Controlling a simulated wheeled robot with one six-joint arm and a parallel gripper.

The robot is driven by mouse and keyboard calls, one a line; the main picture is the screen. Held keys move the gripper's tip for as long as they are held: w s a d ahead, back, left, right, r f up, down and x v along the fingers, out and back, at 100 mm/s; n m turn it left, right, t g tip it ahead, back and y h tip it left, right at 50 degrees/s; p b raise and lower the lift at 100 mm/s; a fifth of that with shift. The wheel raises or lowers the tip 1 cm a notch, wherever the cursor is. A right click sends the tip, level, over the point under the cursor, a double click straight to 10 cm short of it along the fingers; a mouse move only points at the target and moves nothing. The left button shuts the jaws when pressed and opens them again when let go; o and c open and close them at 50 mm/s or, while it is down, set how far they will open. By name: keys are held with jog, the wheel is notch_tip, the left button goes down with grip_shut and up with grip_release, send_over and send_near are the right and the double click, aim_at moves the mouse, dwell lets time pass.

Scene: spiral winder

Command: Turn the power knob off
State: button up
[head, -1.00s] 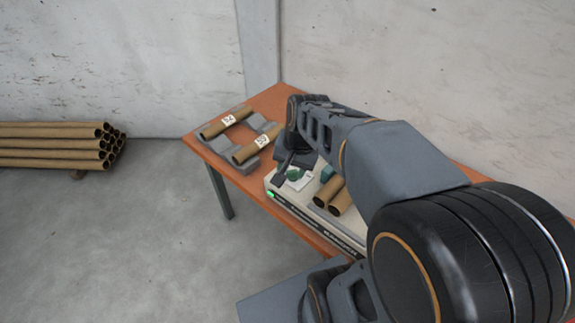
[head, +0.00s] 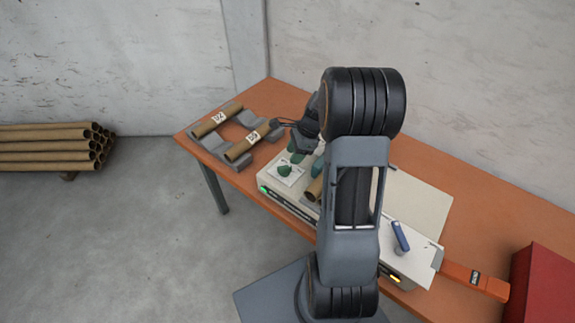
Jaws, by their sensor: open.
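A pale machine (head: 408,182) lies along the orange table, partly hidden behind my arm. A dark green knob (head: 286,170) sits on a white plate at the machine's left end; its pointer direction is too small to read. It looks like the power knob, though I cannot read a label. A green light (head: 265,189) glows on the front at that end. My gripper (head: 287,136) is open and empty, above and behind the knob, apart from it, beside a tagged tube.
Two tagged cardboard tubes (head: 214,122) rest on grey holders at the table's left. More tubes (head: 50,148) are stacked at the far left.

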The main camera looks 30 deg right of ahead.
aim_at(287, 166)
jog(key=x, duration=0.6)
jog(key=shift+a+f, duration=0.15)
jog(key=shift+f, duration=0.1)
jog(key=shift+c, duration=0.4)
grip_shut()
